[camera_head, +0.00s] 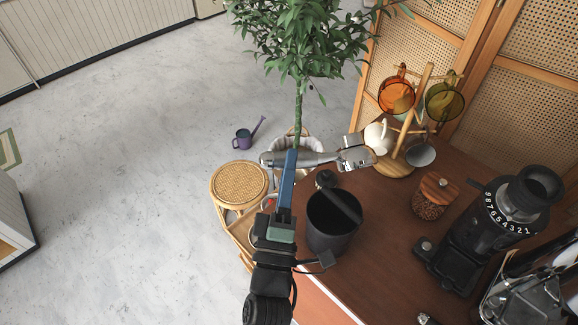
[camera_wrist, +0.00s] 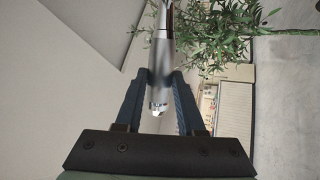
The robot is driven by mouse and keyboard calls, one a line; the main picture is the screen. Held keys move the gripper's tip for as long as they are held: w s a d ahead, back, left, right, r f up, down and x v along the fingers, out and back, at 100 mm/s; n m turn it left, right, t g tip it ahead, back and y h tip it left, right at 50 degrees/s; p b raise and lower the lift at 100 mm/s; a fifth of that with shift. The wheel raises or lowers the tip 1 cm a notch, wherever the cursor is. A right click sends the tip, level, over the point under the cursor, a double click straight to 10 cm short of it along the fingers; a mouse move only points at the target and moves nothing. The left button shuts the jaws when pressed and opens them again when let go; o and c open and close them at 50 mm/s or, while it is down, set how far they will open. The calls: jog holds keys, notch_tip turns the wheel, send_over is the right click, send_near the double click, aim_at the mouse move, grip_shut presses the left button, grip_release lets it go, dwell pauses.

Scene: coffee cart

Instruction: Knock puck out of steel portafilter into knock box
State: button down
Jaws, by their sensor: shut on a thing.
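The steel portafilter (camera_head: 318,158) is held in the air, its handle pointing left and its head (camera_head: 355,154) to the right. My gripper (camera_head: 289,160) is shut on the handle. In the wrist view the handle (camera_wrist: 162,60) lies between the two blue fingers (camera_wrist: 161,76). The puck is not visible, and I cannot tell which way the basket faces. The knock box (camera_head: 330,238), a black round bin with a dark bar (camera_head: 343,205) across its mouth, stands on the counter. The portafilter appears beyond and apart from it in the head view.
On the brown counter (camera_head: 385,235) stand a wooden cup tree (camera_head: 410,130) with hanging cups, a wood-lidded jar (camera_head: 433,196) and a black grinder (camera_head: 480,230). A small dark item (camera_head: 326,179) sits behind the knock box. A rattan stool (camera_head: 239,184) and a plant (camera_head: 305,40) stand beyond.

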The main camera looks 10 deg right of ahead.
notch_tip(320, 180, down, 10)
jog(key=b, duration=1.1)
jog(key=shift+r+p, duration=2.75)
jog(key=shift+p, duration=0.35)
notch_tip(320, 180, down, 6)
jog(key=b, duration=0.4)
notch_tip(320, 180, up, 6)
jog(key=p, duration=0.6)
jog(key=shift+r, duration=0.15)
